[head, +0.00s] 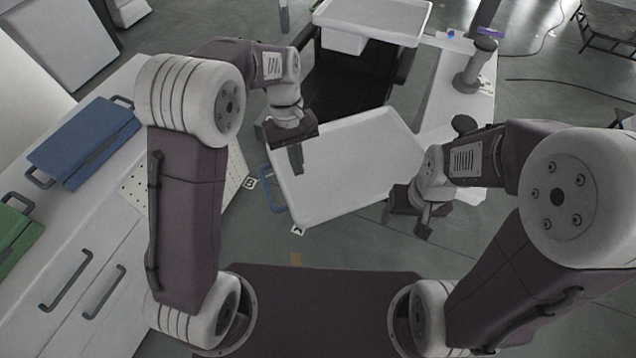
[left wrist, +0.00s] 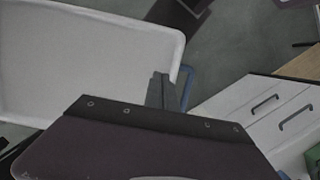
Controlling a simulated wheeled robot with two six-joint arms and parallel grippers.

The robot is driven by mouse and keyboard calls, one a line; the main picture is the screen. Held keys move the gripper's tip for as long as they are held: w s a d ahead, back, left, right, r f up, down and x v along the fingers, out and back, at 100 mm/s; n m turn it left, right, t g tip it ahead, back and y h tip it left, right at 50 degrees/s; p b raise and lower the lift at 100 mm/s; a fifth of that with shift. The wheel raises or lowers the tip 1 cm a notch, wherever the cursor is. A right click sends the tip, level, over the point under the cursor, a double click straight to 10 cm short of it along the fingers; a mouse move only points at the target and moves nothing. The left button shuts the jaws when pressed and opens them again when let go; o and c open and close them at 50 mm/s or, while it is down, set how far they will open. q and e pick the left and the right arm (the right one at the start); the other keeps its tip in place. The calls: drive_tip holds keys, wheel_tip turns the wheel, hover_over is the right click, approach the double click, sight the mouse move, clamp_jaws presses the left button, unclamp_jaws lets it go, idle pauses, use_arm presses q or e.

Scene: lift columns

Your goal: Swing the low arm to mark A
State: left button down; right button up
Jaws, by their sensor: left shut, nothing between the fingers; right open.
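The low arm's white tray (head: 350,165) lies tilted in the middle of the head view, with a blue handle (head: 272,188) on its left edge. The mark A tag (head: 298,230) is near the tray's lower left corner; the mark B tag (head: 249,183) is left of the handle. My left gripper (head: 297,160) is shut and empty, over the tray's left edge close to the handle. The left wrist view shows the tray (left wrist: 80,65), the handle (left wrist: 186,85) partly behind my fingers (left wrist: 161,90); contact cannot be told. My right gripper (head: 424,228) is open and empty by the tray's right side.
A second white tray (head: 375,18) is higher up at the back. A grey column (head: 474,68) stands at the back right. A white cabinet (head: 75,240) on the left carries a blue case (head: 85,143) and a green case (head: 14,238). Grey floor is open below the tray.

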use_arm(q)
drive_tip(key=x, duration=0.6)
drive_tip(key=shift+s+f, duration=0.35)
drive_tip(key=x, duration=0.3)
drive_tip(key=shift+s+a+f, duration=0.1)
drive_tip(key=shift+s+a, duration=0.1)
drive_tip(key=shift+s, duration=0.1)
drive_tip(key=shift+s+d+p, duration=0.25)
drive_tip(key=shift+s+p, duration=0.1)
drive_tip(key=shift+s, duration=0.25)
drive_tip(key=shift+s+d+p, duration=0.3)
drive_tip(key=shift+s, duration=0.25)
drive_tip(key=shift+s+d, duration=0.4)
drive_tip(key=shift+s, duration=0.05)
use_arm(e)
drive_tip(key=shift+s+a+r, duration=0.1)
drive_tip(key=shift+s+r, duration=0.15)
drive_tip(key=shift+r, duration=0.25)
drive_tip(key=shift+s+a+r, duration=0.1)
drive_tip(key=shift+s+r, duration=0.15)
drive_tip(key=shift+r, duration=0.2)
use_arm(q)
drive_tip(key=shift+a, duration=0.1)
drive_tip(key=shift+s, duration=0.1)
